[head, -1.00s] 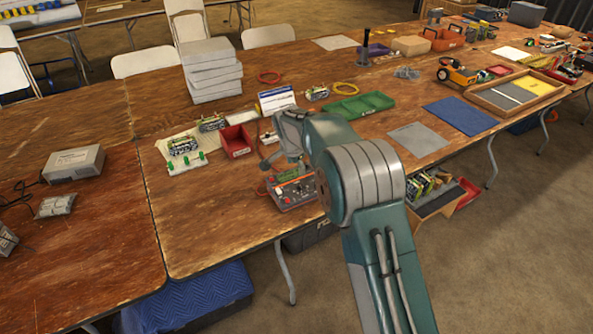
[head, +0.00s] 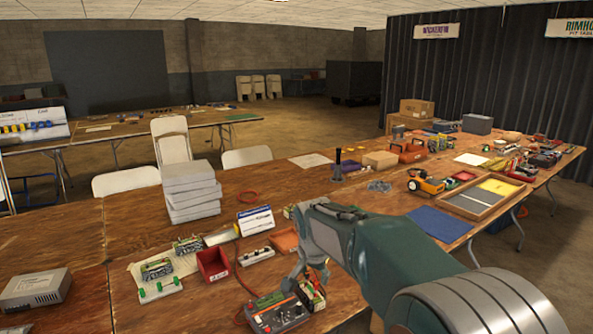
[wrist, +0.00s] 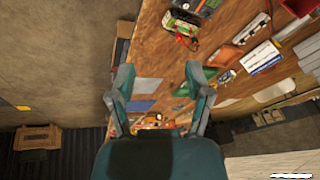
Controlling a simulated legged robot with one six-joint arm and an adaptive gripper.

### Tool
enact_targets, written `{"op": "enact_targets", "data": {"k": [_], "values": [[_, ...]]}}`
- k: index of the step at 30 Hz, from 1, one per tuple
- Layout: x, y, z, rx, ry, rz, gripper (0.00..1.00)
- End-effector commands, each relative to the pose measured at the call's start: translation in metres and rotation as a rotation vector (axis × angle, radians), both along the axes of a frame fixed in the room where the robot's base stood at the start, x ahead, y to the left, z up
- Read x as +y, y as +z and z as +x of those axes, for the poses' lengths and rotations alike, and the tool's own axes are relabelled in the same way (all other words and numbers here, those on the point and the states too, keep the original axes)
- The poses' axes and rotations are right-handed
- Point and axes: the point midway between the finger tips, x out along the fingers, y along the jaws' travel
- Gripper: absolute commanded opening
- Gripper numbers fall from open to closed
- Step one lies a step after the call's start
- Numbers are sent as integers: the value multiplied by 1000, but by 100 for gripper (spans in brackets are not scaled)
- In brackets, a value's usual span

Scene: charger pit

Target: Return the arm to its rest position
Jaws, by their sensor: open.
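My gripper (wrist: 160,78) is open and empty in the wrist view, with its two fingers wide apart and the wooden tabletop (wrist: 160,45) beyond them. In the head view my gripper (head: 313,276) hangs at the end of my teal arm, over the near edge of the long table (head: 120,240). It appears close above a red and grey box with knobs (head: 277,314); I cannot tell the exact gap. My arm reaches in from the lower right and hides part of the table.
A red bin (head: 213,265), a white strip with dark knobs (head: 257,256) and a stack of grey cases (head: 190,190) stand left of my gripper. A blue mat (head: 440,224) and a wooden tray (head: 485,197) lie to the right. Open floor shows along the table's right side.

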Motion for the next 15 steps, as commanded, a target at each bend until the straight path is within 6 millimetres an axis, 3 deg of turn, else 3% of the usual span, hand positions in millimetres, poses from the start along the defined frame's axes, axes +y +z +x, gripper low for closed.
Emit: {"op": "enact_targets", "data": {"k": [1, 6, 15], "values": [[-11, 14, -16, -9, 22, -5, 65], [-40, 43, -67, -28, 112, -31, 65], [-82, 67, -166, -67, 268, -87, 65]]}}
